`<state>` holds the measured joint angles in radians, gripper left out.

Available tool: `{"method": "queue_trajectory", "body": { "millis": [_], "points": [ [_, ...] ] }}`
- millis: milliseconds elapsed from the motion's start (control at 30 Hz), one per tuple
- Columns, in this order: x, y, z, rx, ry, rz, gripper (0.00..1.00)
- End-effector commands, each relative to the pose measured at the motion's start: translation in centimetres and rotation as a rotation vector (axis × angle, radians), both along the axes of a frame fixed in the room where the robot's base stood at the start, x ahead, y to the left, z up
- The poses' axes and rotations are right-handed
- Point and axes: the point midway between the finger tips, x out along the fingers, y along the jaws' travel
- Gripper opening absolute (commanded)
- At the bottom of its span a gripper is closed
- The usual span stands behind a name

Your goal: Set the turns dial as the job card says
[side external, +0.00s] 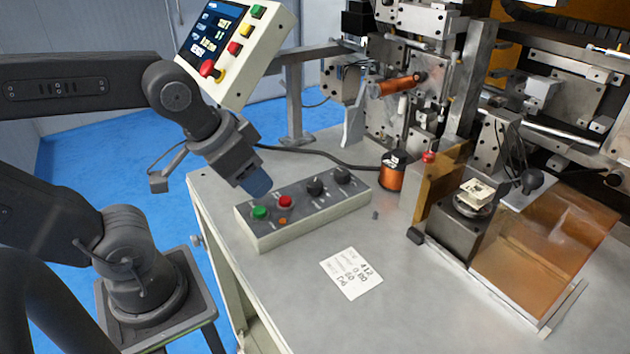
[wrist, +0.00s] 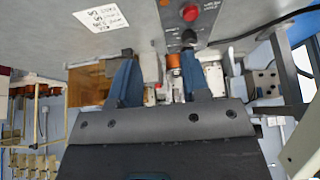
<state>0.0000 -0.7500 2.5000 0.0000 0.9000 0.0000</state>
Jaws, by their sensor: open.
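A grey control box (side external: 305,207) on the bench carries a green button, a red button, a small orange lamp and two black dials, the nearer dial (side external: 315,186) and the farther dial (side external: 342,175). Their labels are too small to read, so I cannot tell which is the turns dial. The white job card (side external: 351,273) lies flat in front of the box; its print is only partly legible. It also shows in the wrist view (wrist: 100,15). My gripper (side external: 258,188) is above the box's left end, near the green button (side external: 260,213), apart from both dials. In the wrist view its fingers (wrist: 158,80) are spread and empty.
A copper wire spool (side external: 391,172) stands behind the box's right end. The winding machine with an amber guard (side external: 545,250) fills the right side. A tilted button panel (side external: 235,50) hangs at the upper left. The bench around the card is clear.

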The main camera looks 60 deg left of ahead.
Motion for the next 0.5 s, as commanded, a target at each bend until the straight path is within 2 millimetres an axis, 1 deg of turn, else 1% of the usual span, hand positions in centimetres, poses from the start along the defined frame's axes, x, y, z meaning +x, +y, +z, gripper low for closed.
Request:
{"method": "queue_trajectory", "body": {
  "millis": [133,267,300,333,367,467,500],
  "points": [
    [0.0,0.0,0.0,0.000,0.000,0.000,0.43],
    [0.5,0.1,0.4,0.016,0.014,-0.023,0.56],
    [0.9,0.2,0.6,0.032,0.030,-0.049,0.60],
    [1.3,0.3,0.9,0.047,0.044,-0.075,0.61],
    [1.8,0.5,1.2,0.065,0.062,-0.106,0.61],
    [4.1,1.1,2.4,0.136,0.143,-0.253,0.61],
    [5.3,1.4,2.8,0.165,0.179,-0.320,0.61]
  ]
}}
